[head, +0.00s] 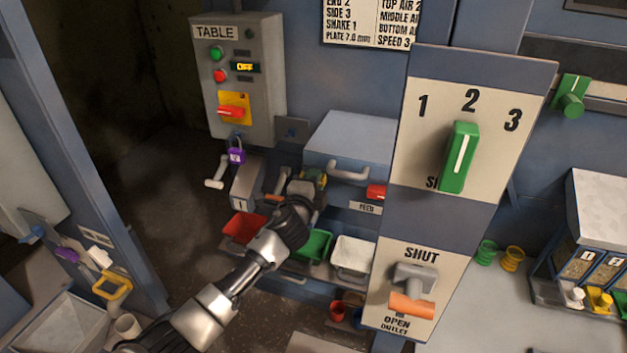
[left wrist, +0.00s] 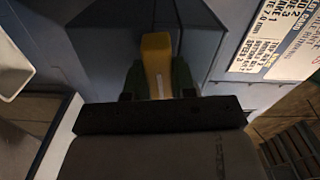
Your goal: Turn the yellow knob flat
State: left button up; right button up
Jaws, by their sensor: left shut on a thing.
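The yellow knob (left wrist: 155,55) is between the two dark fingers of my left gripper (left wrist: 158,80) in the left wrist view. It has a pale line along it and stands lengthwise up the picture. My left gripper (head: 308,186) is shut on it. In the head view my gripper and wrist cover nearly all of the knob, with only a bit of yellow showing, so its angle cannot be told there. My right gripper is not in view.
A grey TABLE control box (head: 265,110) hangs at upper left. A panel with a green lever (head: 460,158) and an orange outlet handle (head: 411,305) stands to the right of my left arm. Red (head: 243,228), green (head: 314,246) and white (head: 352,256) bins sit below the gripper.

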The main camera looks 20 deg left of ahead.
pick_arm(q)
jog(key=shift+m, duration=0.7)
jog(key=o, duration=0.9)
jog(key=shift+f, duration=0.1)
jog(key=s+b, duration=0.1)
jog(key=s, duration=0.9)
jog(key=shift+s+a+b, duration=0.2)
jog(key=shift+s+b, duration=0.15)
jog(key=shift+s, duration=0.05)
